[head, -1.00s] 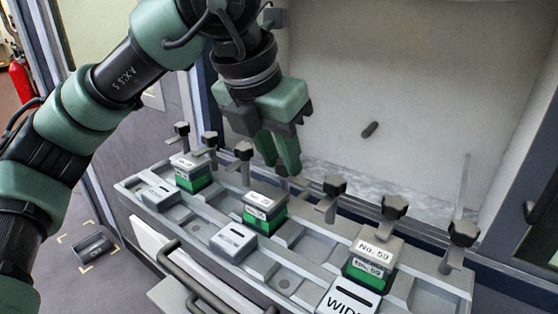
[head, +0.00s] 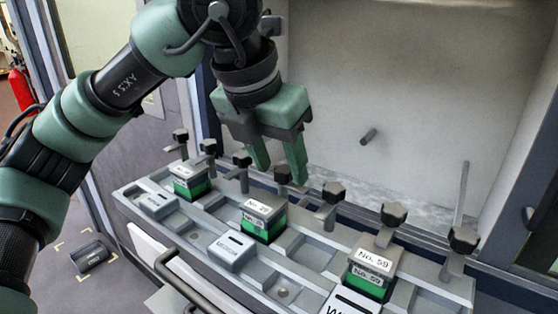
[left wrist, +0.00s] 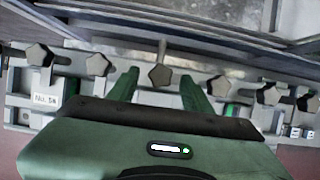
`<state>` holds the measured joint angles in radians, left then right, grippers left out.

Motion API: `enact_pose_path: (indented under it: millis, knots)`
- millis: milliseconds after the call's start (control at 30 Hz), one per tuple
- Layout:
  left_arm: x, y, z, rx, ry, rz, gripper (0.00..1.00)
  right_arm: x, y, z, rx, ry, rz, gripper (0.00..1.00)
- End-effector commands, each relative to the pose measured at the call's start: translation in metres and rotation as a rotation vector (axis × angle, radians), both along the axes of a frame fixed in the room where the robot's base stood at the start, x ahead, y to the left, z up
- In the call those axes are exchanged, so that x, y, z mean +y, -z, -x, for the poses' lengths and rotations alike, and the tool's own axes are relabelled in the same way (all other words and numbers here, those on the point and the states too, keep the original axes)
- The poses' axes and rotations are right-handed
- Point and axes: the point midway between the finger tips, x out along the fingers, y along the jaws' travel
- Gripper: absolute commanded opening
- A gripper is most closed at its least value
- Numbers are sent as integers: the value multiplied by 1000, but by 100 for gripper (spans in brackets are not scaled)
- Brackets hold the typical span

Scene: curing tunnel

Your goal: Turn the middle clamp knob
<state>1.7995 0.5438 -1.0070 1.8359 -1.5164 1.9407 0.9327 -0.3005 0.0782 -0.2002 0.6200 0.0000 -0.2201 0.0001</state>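A row of dark star-shaped clamp knobs on grey posts runs along the back of the grey fixture. The middle clamp knob (head: 283,174) is beside my left gripper's fingertips in the head view; it also shows in the left wrist view (left wrist: 160,76). My left gripper (head: 281,176) points down with its green fingers spread, and it also shows in the left wrist view (left wrist: 160,88). There the knob appears between the two fingers, with space on both sides. I see no contact; the height gap is unclear. My right gripper is out of view.
The grey fixture (head: 205,225) holds green-and-grey blocks, including the No. 59 block (head: 372,262). Neighbouring knobs stand close: one on the left (head: 242,158), one on the right (head: 333,191). A dark handle bar (head: 178,283) runs along the front. A pale wall stands behind.

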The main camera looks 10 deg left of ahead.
Motion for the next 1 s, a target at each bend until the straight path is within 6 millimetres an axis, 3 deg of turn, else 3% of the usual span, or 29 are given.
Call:
enact_pose_path:
  millis: [167,500,1000]
  knots:
    - [2,-15,5,-3,0,0,50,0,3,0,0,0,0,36]
    - [10,-65,24,-3,-3,0,50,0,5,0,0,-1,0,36]
    - [11,-78,28,-1,-1,1,50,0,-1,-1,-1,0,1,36]
